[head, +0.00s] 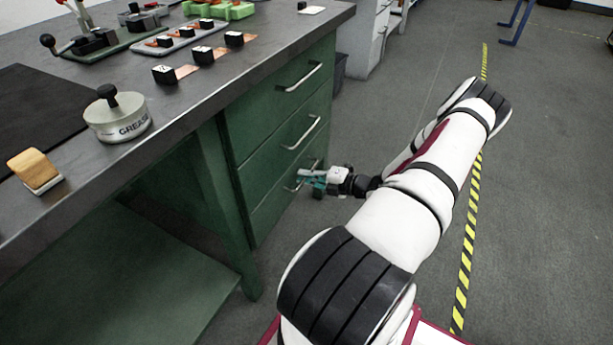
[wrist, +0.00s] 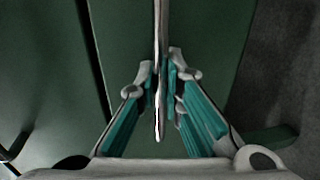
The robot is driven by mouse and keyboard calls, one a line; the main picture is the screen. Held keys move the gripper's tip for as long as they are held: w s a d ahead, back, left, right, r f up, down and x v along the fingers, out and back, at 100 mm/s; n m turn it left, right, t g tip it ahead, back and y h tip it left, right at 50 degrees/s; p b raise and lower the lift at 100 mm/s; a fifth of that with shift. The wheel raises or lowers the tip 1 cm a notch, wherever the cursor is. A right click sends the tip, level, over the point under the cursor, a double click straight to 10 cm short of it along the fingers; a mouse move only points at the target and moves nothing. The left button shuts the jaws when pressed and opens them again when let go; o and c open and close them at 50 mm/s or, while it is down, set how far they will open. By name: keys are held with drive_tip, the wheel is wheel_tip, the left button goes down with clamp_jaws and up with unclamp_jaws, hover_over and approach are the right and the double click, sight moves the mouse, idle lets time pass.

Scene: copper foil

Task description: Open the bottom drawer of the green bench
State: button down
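The green bench (head: 215,175) has three stacked drawers with metal bar handles. The bottom drawer (head: 265,212) looks flush with the drawers above it in the head view. Its handle (head: 293,188) is partly hidden by my gripper (head: 314,180), which reaches it from the right. In the wrist view, the handle (wrist: 158,115) runs upright between the two teal-padded fingers of my gripper (wrist: 161,85). The fingers are drawn in close on both sides of it, and my gripper looks shut on the handle. The drawer front (wrist: 205,35) fills the view behind.
The middle drawer handle (head: 301,133) and top drawer handle (head: 300,77) stick out above my gripper. The floor (head: 400,90) right of the bench is open, with a yellow-black stripe (head: 463,270). A grease tin (head: 117,118) and small parts lie on the benchtop.

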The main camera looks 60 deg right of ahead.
drive_tip(key=shift+s, duration=0.1)
drive_tip(key=f+v, duration=0.3)
drive_tip(key=v, duration=1.1)
drive_tip(key=s+f+v, duration=0.1)
drive_tip(key=f+v, duration=0.1)
drive_tip(key=v, duration=1.2)
drive_tip(key=shift+d+f, duration=0.2)
drive_tip(key=shift+f, duration=0.15)
drive_tip(key=shift+s, duration=0.1)
drive_tip(key=c, duration=1.7)
unclamp_jaws()
drive_tip(key=shift+s, duration=0.1)
drive_tip(key=v, duration=1.1)
drive_tip(key=shift+s+d, duration=0.15)
drive_tip(key=shift+s, duration=0.2)
